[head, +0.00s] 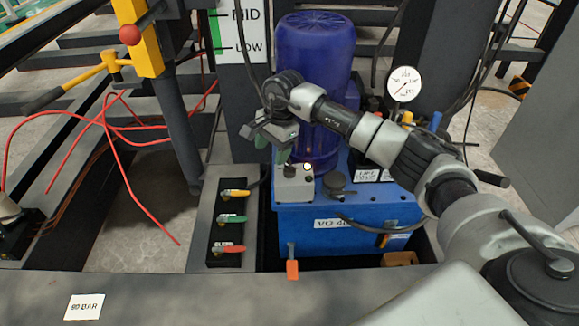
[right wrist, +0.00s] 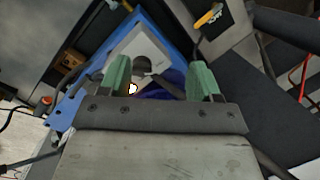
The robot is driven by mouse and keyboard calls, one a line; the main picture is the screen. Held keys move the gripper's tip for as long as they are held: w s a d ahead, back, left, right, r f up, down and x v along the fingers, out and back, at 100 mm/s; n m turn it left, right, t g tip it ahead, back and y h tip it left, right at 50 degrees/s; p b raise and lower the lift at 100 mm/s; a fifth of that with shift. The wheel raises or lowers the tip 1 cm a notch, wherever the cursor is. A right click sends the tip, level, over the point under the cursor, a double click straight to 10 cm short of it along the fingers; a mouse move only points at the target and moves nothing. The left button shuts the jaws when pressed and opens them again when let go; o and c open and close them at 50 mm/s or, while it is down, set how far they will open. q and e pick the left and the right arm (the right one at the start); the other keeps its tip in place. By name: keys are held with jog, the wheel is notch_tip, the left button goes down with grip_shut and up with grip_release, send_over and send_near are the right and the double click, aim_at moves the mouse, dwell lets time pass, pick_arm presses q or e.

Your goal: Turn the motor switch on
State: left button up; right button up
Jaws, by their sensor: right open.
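A small grey switch box (head: 294,184) sits on the front left of the blue tank (head: 340,217), below the blue motor (head: 313,75). A bright spot glows near the box's upper right. My right gripper (head: 273,148) is just above the box, its fingers pointing down, with nothing held. In the right wrist view the green-tipped fingers of the gripper (right wrist: 157,72) stand apart. The light grey box face (right wrist: 137,47) and a dark round knob (right wrist: 149,63) show between and beyond them. The switch position is hard to tell. My left gripper is out of view.
Left of the tank is a valve panel with yellow (head: 237,193), green (head: 233,218) and red (head: 230,249) levers. A pressure gauge (head: 403,84) stands behind right. A dark beam with a "90 BAR" label (head: 84,307) crosses the front.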

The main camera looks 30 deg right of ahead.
jog(key=r+h, duration=0.2)
send_over(289, 166)
jog(key=shift+d+f+g, duration=0.1)
jog(key=shift+f+g, duration=0.2)
jog(key=shift+f, duration=0.1)
notch_tip(289, 166, down, 3)
jog(key=shift+r+b, duration=0.2)
jog(key=shift+b, duration=0.1)
pick_arm(q)
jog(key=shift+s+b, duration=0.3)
jog(key=shift+b, duration=0.3)
pick_arm(e)
notch_tip(289, 166, down, 8)
jog(key=shift+r, duration=0.25)
jog(key=c, duration=0.9)
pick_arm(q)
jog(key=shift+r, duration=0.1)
